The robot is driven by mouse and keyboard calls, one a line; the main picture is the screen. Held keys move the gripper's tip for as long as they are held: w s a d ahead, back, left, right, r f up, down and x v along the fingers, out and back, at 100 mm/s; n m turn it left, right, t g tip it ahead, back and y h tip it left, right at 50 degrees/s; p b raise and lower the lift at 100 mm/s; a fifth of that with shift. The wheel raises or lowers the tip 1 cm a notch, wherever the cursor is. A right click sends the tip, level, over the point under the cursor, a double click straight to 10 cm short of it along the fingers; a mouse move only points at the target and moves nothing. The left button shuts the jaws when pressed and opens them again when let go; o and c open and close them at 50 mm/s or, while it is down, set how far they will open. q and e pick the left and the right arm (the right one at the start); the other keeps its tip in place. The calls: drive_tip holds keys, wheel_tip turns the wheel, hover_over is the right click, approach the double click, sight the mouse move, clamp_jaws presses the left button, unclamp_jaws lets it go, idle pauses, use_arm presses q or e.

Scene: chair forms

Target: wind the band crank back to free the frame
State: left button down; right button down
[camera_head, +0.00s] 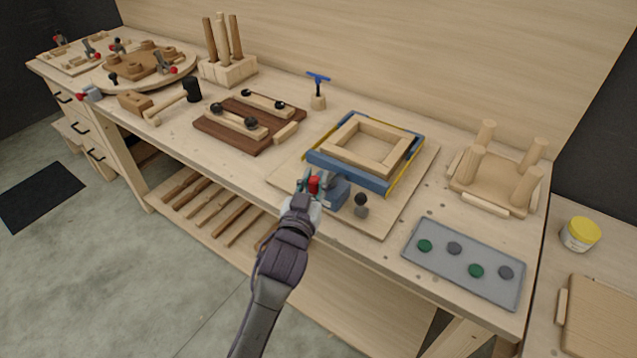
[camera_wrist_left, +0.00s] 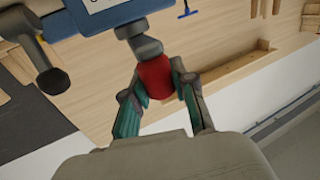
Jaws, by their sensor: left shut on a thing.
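A square wooden frame (camera_head: 371,145) lies inside a blue band clamp with a yellow band (camera_head: 406,170) on a light board. The clamp's blue housing (camera_head: 331,190) faces the front edge of the bench. Its red crank knob (camera_head: 313,184) sits between the fingers of my left gripper (camera_head: 308,187), which is shut on it. In the left wrist view the red knob (camera_wrist_left: 155,77) shows between the teal-padded fingers (camera_wrist_left: 158,108), below the grey crank arm (camera_wrist_left: 146,46). A dark ball-ended lever (camera_head: 361,201) stands beside the housing. My right gripper is out of view.
A grey tray (camera_head: 440,265) with green and grey discs lies to the right. An upturned stool (camera_head: 495,170) stands behind it. A blue-handled tool (camera_head: 318,90), a brown clamping board (camera_head: 235,138) and a mallet (camera_head: 180,98) are to the left.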

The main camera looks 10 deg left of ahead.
use_arm(q)
drive_tip(key=shift+d+r, duration=0.1)
drive_tip(key=shift+r, duration=0.05)
drive_tip(key=c, duration=1.3)
unclamp_jaws()
drive_tip(key=o, duration=0.4)
drive_tip(key=shift+w+d, duration=0.1)
drive_tip(key=s+a, duration=0.1)
drive_tip(key=s, duration=1.1)
drive_tip(key=shift+a, duration=0.15)
